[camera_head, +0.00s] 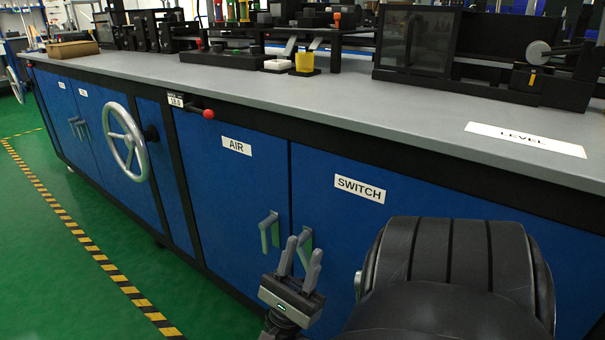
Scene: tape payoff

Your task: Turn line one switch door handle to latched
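The blue door labelled SWITCH (360,188) is in the front of the long bench, right of the AIR door (225,190). The AIR door's handle (267,229) is just left. My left gripper is not in view.
A handwheel (125,142) and a red-knobbed lever (208,114) stick out of the front. The green floor at left is clear, with a striped line (120,279).

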